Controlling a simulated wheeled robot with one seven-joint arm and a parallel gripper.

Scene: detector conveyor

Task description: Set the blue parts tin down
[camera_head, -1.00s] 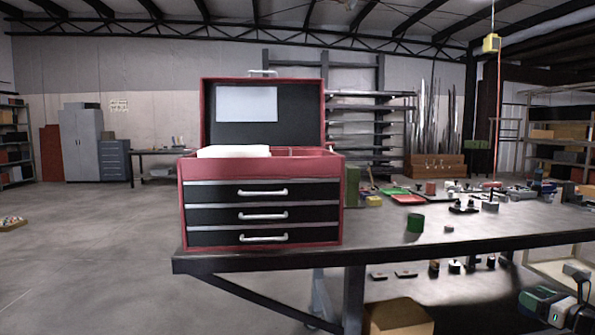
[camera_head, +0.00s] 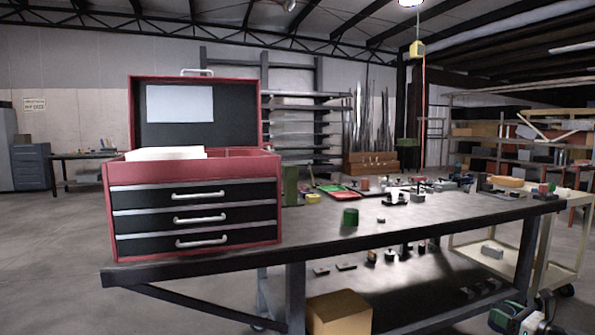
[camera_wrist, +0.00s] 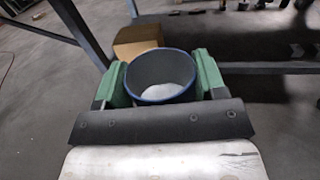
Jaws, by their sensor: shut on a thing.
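The tin is held over the floor, near the workbench's legs. In the head view, part of my gripper (camera_head: 522,320) shows low at the right edge, in front of the bench and below its top. I cannot make out the tin there.
The workbench (camera_head: 350,243) carries a red tool chest (camera_head: 195,165) at its left, a green cup (camera_head: 351,217) and several small parts. Its front right area is bare. A cardboard box (camera_head: 340,313) sits below. A cream cart (camera_head: 500,262) stands at right.

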